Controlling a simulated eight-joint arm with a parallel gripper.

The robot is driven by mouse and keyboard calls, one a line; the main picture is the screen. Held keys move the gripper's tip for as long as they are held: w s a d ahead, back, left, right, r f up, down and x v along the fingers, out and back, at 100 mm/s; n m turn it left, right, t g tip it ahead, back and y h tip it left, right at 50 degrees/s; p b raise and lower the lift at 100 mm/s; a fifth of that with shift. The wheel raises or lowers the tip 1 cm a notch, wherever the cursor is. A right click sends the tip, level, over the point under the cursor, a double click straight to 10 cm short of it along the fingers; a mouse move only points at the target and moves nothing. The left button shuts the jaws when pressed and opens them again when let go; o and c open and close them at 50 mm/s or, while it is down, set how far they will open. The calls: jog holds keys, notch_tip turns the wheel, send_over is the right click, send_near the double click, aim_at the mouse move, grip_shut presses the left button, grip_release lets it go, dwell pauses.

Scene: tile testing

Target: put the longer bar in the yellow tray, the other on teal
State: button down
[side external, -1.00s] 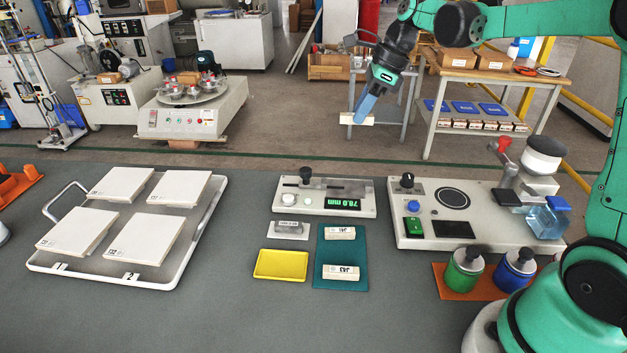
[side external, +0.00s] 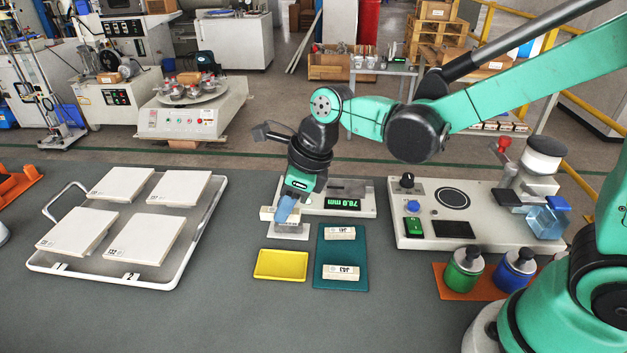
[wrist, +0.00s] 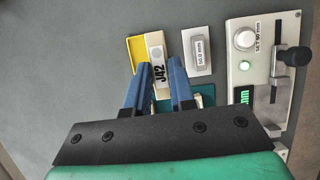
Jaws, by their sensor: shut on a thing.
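My gripper (side external: 284,212) is shut on a pale bar marked J42 (wrist: 157,62), low over the front left of the measuring gauge. In the side view part of this bar (side external: 266,214) shows left of the fingertips. Two more pale bars, J41 (side external: 340,233) and J43 (side external: 341,272), lie on the teal mat (side external: 328,252). The yellow tray (side external: 280,265) lies left of the mat and looks empty. In the wrist view the held bar partly covers the tray (wrist: 135,52), and my fingers hide most of the mat.
The gauge (side external: 350,211) displays 78.0 mm. A 50.0 mm block (wrist: 199,50) lies beside it. A white rack (side external: 175,275) with several tiles stands left, and a test device (side external: 470,240) stands right. The grey front table is clear.

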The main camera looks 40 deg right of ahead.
aim_at(279, 264)
jog(key=shift+s+a+f, duration=0.6)
jog(key=shift+s+a, duration=0.2)
jog(key=shift+a, duration=0.05)
jog(key=shift+f, duration=3.2)
jog(key=shift+f, duration=0.2)
jog(key=shift+c, duration=1.3)
grip_release()
jog(key=shift+r, duration=3)
